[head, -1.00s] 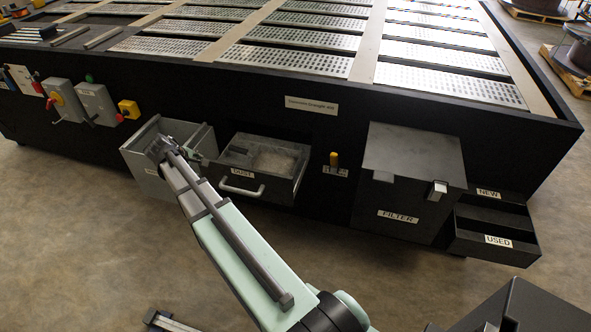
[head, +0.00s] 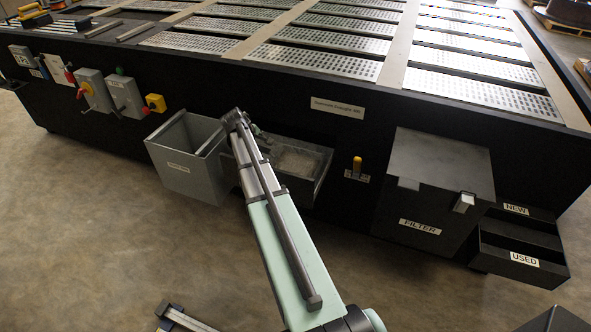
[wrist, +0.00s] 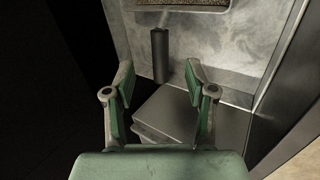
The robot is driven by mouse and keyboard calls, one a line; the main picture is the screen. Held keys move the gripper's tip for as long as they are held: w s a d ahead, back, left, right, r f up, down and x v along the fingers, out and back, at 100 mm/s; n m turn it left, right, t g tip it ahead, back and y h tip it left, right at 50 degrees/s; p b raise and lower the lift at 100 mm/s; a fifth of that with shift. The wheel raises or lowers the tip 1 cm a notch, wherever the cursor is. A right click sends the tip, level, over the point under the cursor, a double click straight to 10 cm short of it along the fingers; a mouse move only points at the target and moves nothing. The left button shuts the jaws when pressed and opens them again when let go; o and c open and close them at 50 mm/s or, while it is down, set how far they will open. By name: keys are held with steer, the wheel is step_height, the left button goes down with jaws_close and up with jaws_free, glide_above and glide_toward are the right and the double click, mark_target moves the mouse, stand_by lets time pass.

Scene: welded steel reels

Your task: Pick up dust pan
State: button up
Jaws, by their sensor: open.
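In the wrist view, a dark grey dust pan (wrist: 168,112) lies inside a metal drawer (wrist: 232,80). Its upright-looking dark handle (wrist: 160,56) points to the top of the picture, just past my fingertips. My gripper (wrist: 159,80) is open, with green pads either side of the pan's upper part and nothing held between them. I cannot tell how far above the pan the fingers are. In the head view, my arm reaches over the left part of the dust drawer (head: 318,165) and hides the pan.
A grey open bin (head: 188,175) stands just left of the drawer. A filter box (head: 430,195) and NEW/USED trays (head: 520,245) are to the right. The drawer wall (wrist: 290,85) rises at the right in the wrist view.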

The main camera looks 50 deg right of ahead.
mark_target(264, 149)
steer(key=x, duration=0.9)
steer(key=shift+w+f, duration=0.15)
steer(key=shift+d, duration=0.1)
jaws_close()
